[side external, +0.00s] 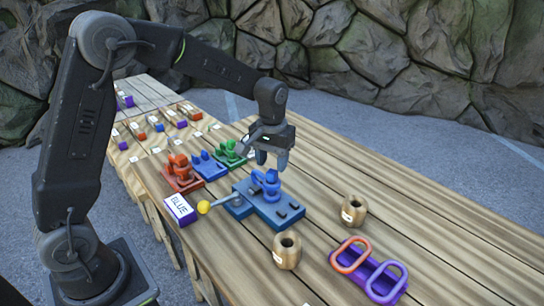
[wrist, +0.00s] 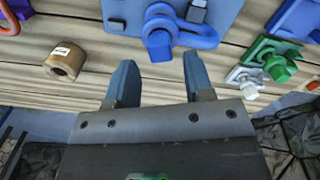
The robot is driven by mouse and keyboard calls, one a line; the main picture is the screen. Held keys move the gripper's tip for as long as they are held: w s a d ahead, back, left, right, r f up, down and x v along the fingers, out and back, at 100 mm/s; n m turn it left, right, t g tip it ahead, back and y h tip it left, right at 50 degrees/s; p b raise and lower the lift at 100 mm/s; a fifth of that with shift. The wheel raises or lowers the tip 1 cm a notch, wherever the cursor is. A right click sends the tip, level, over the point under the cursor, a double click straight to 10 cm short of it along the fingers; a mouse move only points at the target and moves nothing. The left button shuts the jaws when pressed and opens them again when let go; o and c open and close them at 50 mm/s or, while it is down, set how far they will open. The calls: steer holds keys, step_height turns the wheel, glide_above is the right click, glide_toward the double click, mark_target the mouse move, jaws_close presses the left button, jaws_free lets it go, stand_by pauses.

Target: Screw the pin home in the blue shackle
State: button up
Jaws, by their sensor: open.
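The blue shackle (side external: 268,181) stands on a blue fixture plate (side external: 278,214) near the middle of the table. In the wrist view, the shackle (wrist: 183,22) shows at the top, with a blue blocky pin head (wrist: 158,46) at its near end. How deep the pin sits cannot be told. My gripper (side external: 271,160) is just above the shackle in the side view. In the wrist view, the fingers of my gripper (wrist: 158,80) are apart with nothing between them. The pin head lies beyond the fingertips, roughly in line with the gap.
A lever with a yellow knob (side external: 204,207) sticks out left of the plate, by a BLUE sign (side external: 179,209). Red (side external: 181,174) and green (side external: 231,152) fixtures stand behind. Wooden cylinders (side external: 287,250) and a purple holder with rings (side external: 368,271) stand in front. The table's right side is clear.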

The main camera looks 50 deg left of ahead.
mark_target(272, 171)
steer(key=shift+f, duration=1.75)
steer(key=shift+c, duration=0.2)
jaws_close()
steer(key=m, duration=2)
steer(key=shift+f, duration=0.1)
steer(key=m, duration=0.6)
steer(key=shift+m, duration=0.3)
